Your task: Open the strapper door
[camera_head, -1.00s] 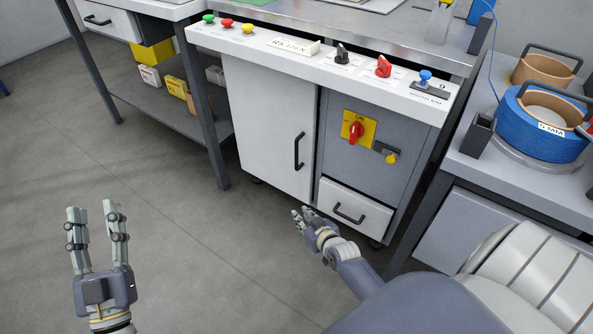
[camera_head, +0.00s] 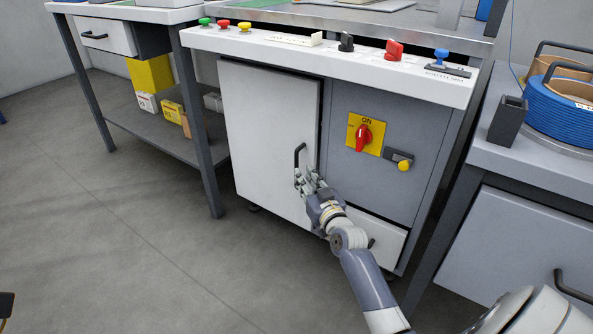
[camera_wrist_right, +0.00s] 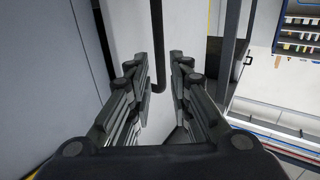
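The strapper door (camera_head: 262,130) is a white panel on the front of the machine and looks closed. Its black vertical handle (camera_head: 298,155) is near the door's right edge. My right gripper (camera_head: 307,178) is at the lower end of the handle, fingers pointing up toward it. In the right wrist view, my right gripper (camera_wrist_right: 162,75) is open, and the handle (camera_wrist_right: 157,45) runs down between its two fingers, with gaps on both sides. I cannot tell whether a finger touches it.
Right of the door are a yellow panel with a red ON switch (camera_head: 363,135) and a yellow-knobbed latch (camera_head: 400,160). A white drawer (camera_head: 385,240) is below, partly behind my arm. A side table (camera_head: 530,150) stands right. The floor (camera_head: 130,240) before the door is clear.

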